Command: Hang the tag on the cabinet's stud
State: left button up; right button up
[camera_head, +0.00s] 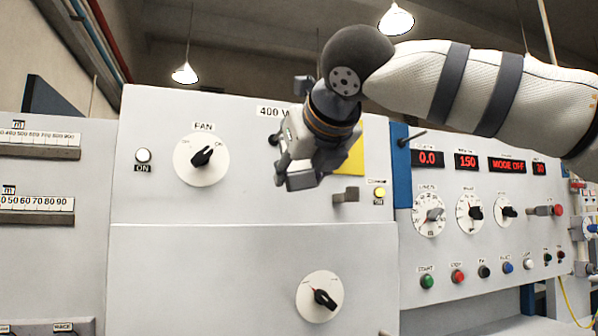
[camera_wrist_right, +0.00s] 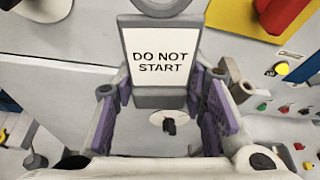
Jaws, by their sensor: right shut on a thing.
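The tag (camera_wrist_right: 160,52), a white plate reading "DO NOT START" in a grey frame, shows in the right wrist view. My right gripper (camera_wrist_right: 161,98) is shut on its grey lower part between the purple finger pads. In the head view the right gripper (camera_head: 291,178) is in front of the cabinet's upper panel (camera_head: 240,215), below the "400 V" label; I cannot make out the tag there. A dark stud (camera_head: 413,137) juts from the blue strip, to the right of the gripper and apart from it. I take it for the cabinet's stud. My left gripper is not in view.
A yellow plate (camera_head: 355,158) is partly hidden behind the right gripper. A latch-like handle (camera_head: 346,196) and a yellow lamp (camera_head: 379,192) are close by. The FAN dial (camera_head: 201,158) is to the left. Displays, dials and buttons fill the right console (camera_head: 440,240).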

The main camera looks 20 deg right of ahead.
jog(key=shift+w, duration=0.1)
jog(key=shift+w, duration=0.9)
jog(key=shift+w, duration=0.25)
jog(key=shift+f, duration=0.25)
jog(key=o, duration=1.4)
jog(key=shift+c, duration=0.2)
jog(key=shift+s, duration=0.1)
jog(key=v, duration=0.8)
jog(key=shift+s, duration=0.45)
